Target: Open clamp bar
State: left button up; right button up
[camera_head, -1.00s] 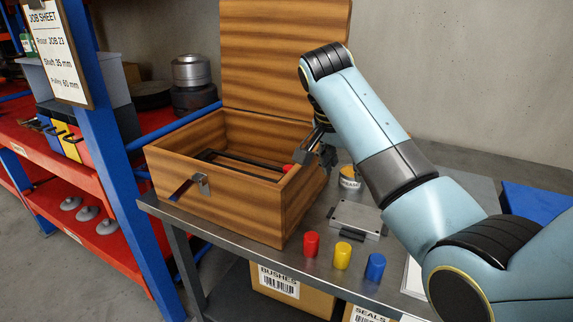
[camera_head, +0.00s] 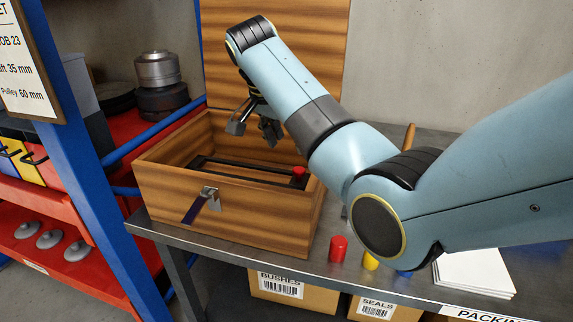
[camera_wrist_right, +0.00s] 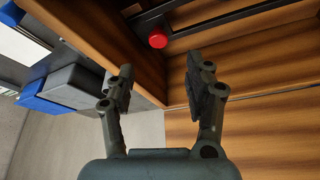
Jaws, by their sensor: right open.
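The clamp bar (camera_head: 240,172) is a dark bar frame lying inside the open wooden box (camera_head: 240,209). A red knob (camera_head: 299,174) sits at its right end. In the right wrist view the red knob (camera_wrist_right: 158,39) and the dark bar (camera_wrist_right: 215,18) show beyond the fingers. My right gripper (camera_head: 252,130) is open and empty above the back part of the box, apart from the knob and bar. It also shows in the right wrist view (camera_wrist_right: 165,85) with its fingers spread. My left gripper is not in view.
The box lid (camera_head: 285,60) stands upright at the back. A red cylinder (camera_head: 338,248) and a yellow cylinder (camera_head: 370,260) stand on the metal bench right of the box. A blue-framed shelf (camera_head: 75,170) stands left. White papers (camera_head: 475,272) lie on the bench at right.

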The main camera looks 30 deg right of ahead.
send_over(299, 170)
jog(key=a, duration=0.2)
jog(key=f, duration=0.5)
jog(key=shift+s, duration=0.35)
jog(key=x, duration=0.3)
jog(key=shift+w+d+f, duration=0.1)
jog(key=shift+f, duration=0.1)
jog(key=shift+d+f, duration=0.1)
jog(key=shift+f, duration=0.25)
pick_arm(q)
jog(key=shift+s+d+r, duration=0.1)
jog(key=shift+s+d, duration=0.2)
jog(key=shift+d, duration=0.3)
pick_arm(e)
jog(key=shift+c, duration=0.4)
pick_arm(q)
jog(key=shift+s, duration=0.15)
pick_arm(e)
grip_shut()
